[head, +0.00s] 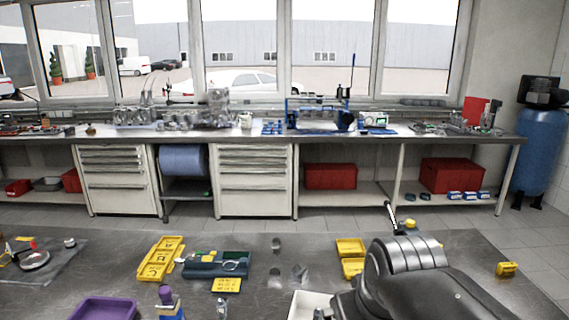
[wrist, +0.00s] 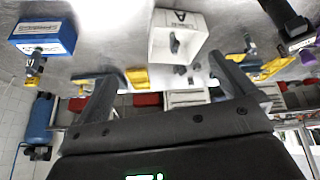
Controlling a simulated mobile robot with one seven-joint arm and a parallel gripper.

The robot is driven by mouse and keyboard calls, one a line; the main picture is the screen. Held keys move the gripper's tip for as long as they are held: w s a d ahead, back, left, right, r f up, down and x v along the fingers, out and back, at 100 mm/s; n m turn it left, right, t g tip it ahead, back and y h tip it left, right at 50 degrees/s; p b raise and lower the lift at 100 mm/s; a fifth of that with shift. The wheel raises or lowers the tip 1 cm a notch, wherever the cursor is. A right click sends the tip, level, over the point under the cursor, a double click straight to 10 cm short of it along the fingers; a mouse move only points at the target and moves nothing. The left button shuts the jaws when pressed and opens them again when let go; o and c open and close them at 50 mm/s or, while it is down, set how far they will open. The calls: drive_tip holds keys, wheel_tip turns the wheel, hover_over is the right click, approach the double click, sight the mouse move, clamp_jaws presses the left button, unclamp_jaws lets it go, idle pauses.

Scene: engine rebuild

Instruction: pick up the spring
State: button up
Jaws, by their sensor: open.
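I cannot pick out the spring for sure in either view. In the wrist view, a white bin (wrist: 196,37) marked "A" holds a small dark part (wrist: 175,43), too blurred to name. Its edge also shows in the head view (head: 304,303), partly behind my arm. Small grey pieces (wrist: 180,69) lie on the steel bench beside the bin; grey pieces also show in the head view (head: 275,278).
The steel bench (head: 240,297) bears yellow trays (head: 160,259), a green tray (head: 218,264), a purple bin (head: 104,309) and yellow bins (head: 350,247) near my arm. A blue bin (wrist: 43,38) appears in the wrist view. A back workbench (head: 250,135) stands across the aisle.

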drive_tip(key=s+d+f+m, duration=0.2)
drive_tip(key=s+f, duration=0.1)
drive_tip(key=s, duration=0.1)
drive_tip(key=shift+s+d, duration=0.35)
drive_tip(key=c, duration=1.1)
drive_tip(key=shift+o, duration=0.2)
